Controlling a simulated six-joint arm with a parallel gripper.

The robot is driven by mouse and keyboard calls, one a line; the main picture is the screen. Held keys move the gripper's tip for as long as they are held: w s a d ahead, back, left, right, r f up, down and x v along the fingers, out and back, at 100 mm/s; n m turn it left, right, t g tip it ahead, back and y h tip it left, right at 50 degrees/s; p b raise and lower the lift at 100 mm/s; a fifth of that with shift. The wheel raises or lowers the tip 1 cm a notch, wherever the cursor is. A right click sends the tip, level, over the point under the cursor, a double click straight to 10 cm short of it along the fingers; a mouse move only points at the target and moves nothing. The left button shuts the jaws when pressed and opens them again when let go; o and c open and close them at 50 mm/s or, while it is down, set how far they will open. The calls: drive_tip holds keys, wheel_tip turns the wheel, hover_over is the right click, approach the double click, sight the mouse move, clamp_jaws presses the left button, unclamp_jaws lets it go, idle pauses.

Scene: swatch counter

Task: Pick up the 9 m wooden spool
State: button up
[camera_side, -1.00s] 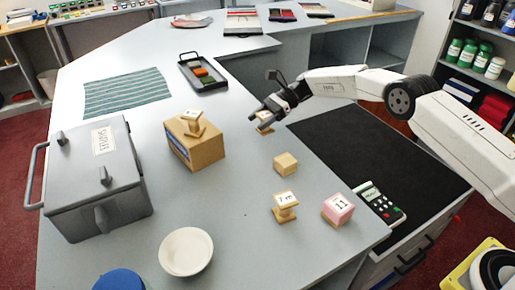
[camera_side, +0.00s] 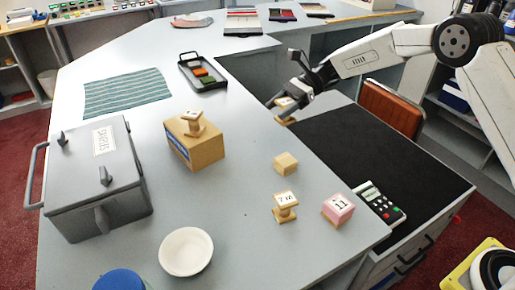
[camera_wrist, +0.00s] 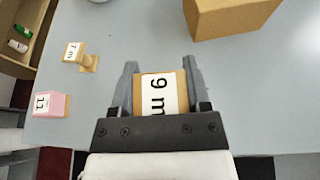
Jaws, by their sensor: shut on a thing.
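The 9 m wooden spool (camera_wrist: 158,94) is between the two fingers of my gripper (camera_wrist: 163,82) in the wrist view, its white "9 m" label facing the camera. My gripper is shut on it. In the side view, my gripper (camera_side: 288,95) is at the counter's right edge with the spool (camera_side: 285,119) below it, partly hidden by the fingers. The spool looks raised off the counter.
Another spool (camera_side: 193,124) sits on a cardboard box (camera_side: 196,150).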

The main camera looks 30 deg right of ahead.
drive_tip(key=s+d+r, duration=0.1)
drive_tip(key=s+r, duration=0.1)
drive_tip(key=s, duration=0.4)
drive_tip(key=shift+r, duration=0.4)
drive_tip(key=shift+s, duration=0.1)
drive_tip(key=shift+d, duration=0.1)
